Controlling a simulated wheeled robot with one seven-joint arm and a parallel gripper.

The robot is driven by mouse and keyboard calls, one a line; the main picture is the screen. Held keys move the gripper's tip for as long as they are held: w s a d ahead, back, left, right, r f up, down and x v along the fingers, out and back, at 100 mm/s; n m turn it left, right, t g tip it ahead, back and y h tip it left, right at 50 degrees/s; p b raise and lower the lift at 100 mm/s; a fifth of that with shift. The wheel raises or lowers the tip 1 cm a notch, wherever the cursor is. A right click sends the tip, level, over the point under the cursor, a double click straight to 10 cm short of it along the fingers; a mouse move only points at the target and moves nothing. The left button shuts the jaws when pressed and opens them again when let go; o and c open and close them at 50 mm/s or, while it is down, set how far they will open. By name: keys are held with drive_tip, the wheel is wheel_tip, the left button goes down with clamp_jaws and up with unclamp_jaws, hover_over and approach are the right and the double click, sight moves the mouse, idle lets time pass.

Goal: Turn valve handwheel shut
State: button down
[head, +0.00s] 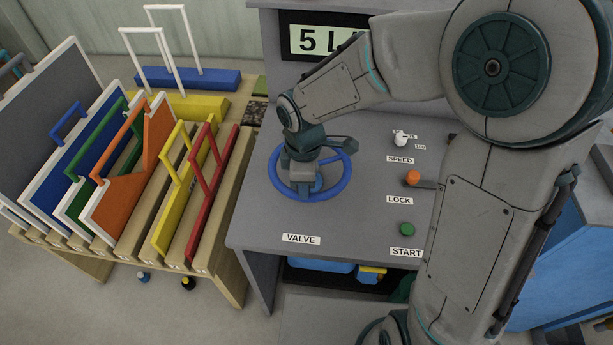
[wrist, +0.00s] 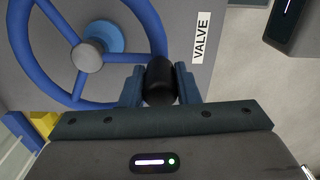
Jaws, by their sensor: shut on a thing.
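The blue valve handwheel (head: 349,183) lies on the sloping grey console, above the VALVE label. In the wrist view the handwheel (wrist: 147,22) shows its rim, spokes and a grey hub. A black knob (wrist: 160,80) stands at its rim. My gripper (wrist: 161,84) is shut on this knob, one finger on each side. In the head view my gripper (head: 303,185) is over the handwheel, and my wrist hides part of the rim and the knob.
The console (head: 375,225) also carries a white speed switch (head: 400,138), an orange lock knob (head: 412,177) and a green start button (head: 407,229). A display (head: 320,40) is partly hidden by my arm. A wooden rack (head: 228,262) of coloured panels stands close left.

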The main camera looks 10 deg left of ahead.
drive_tip(key=shift+d, duration=0.15)
drive_tip(key=c, duration=1.1)
unclamp_jaws()
drive_tip(key=shift+d, duration=0.1)
drive_tip(key=shift+r, duration=0.15)
wheel_tip(320, 180, up, 14)
drive_tip(key=shift+f+b, duration=0.25)
drive_tip(key=shift+b, duration=0.05)
